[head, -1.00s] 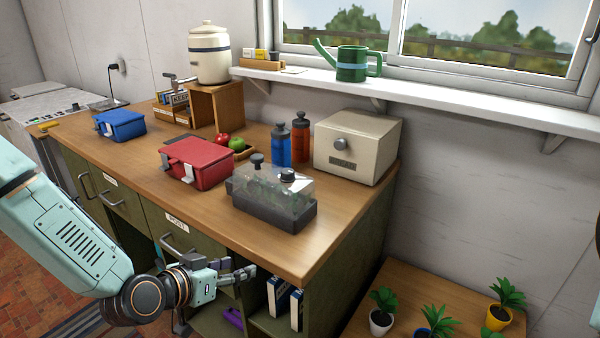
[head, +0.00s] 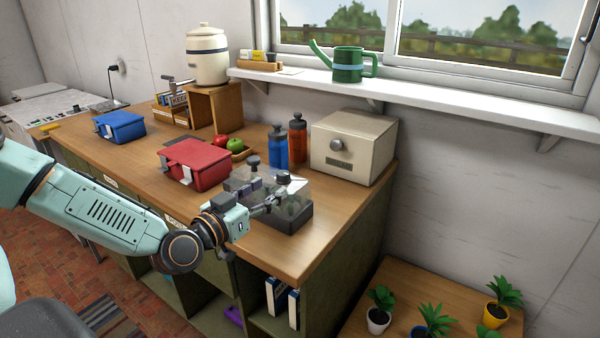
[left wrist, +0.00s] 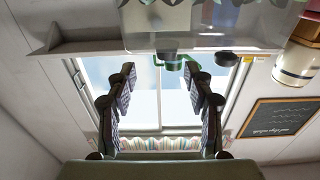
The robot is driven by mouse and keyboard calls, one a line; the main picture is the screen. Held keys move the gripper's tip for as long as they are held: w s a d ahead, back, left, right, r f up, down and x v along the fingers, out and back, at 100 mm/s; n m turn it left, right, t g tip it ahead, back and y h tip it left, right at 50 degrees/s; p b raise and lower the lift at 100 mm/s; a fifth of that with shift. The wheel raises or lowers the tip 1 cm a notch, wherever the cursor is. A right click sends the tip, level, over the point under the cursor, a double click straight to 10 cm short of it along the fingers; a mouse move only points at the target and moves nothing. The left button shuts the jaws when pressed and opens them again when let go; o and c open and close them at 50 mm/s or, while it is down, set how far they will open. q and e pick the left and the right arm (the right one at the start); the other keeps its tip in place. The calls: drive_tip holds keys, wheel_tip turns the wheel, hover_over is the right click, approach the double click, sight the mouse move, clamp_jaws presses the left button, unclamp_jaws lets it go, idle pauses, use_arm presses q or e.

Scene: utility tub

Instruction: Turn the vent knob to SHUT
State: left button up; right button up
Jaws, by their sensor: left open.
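The utility tub (head: 290,218) has a dark base and a clear lid, and stands near the front edge of the counter. Two black knobs sit on its lid, a rear-left knob (head: 254,162) and a front-right knob (head: 284,178). I cannot read any SHUT marking or tell which is the vent knob. My left gripper (head: 270,199) is open and empty, in front of the tub and overlapping its near side. In the left wrist view the open fingers (left wrist: 162,98) point toward the window, with the upside-down clear tub (left wrist: 190,42) above them. My right gripper is not in view.
A red case (head: 197,165) stands left of the tub. Blue (head: 278,148) and orange (head: 298,139) bottles and a beige box (head: 352,147) with a front knob stand behind. Potted plants (head: 432,320) are on a lower table. The counter's right front corner is clear.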

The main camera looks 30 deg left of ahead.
sight(279, 177)
use_arm(q)
drive_tip(key=shift+w+a, duration=0.2)
drive_tip(key=shift+a, duration=0.2)
drive_tip(key=shift+w+a+f+b, duration=0.15)
drive_tip(key=shift+w+a+b, duration=0.05)
drive_tip(key=shift+b, duration=0.3)
drive_tip(key=shift+w+b, duration=0.2)
drive_tip(key=shift+b, duration=0.15)
drive_tip(key=shift+w+d+b, duration=0.45)
drive_tip(key=shift+w+b, duration=0.25)
drive_tip(key=shift+b, duration=0.05)
drive_tip(key=shift+w+d, duration=0.1)
drive_tip(key=shift+w, duration=0.25)
drive_tip(key=shift+w+a+b, duration=0.25)
drive_tip(key=shift+w+b, duration=0.65)
drive_tip(key=shift+w, duration=0.05)
drive_tip(key=shift+w+d+b, duration=0.2)
drive_tip(key=shift+w+b, duration=0.05)
drive_tip(key=shift+w, duration=0.35)
drive_tip(key=shift+w+d+b, duration=0.15)
drive_tip(key=shift+w+b, duration=0.05)
drive_tip(key=shift+w, duration=0.4)
drive_tip(key=shift+w+a, duration=0.1)
drive_tip(key=shift+a, duration=0.1)
drive_tip(key=shift+d+r, duration=0.1)
drive_tip(key=shift+r, duration=0.1)
drive_tip(key=shift+c, duration=0.2)
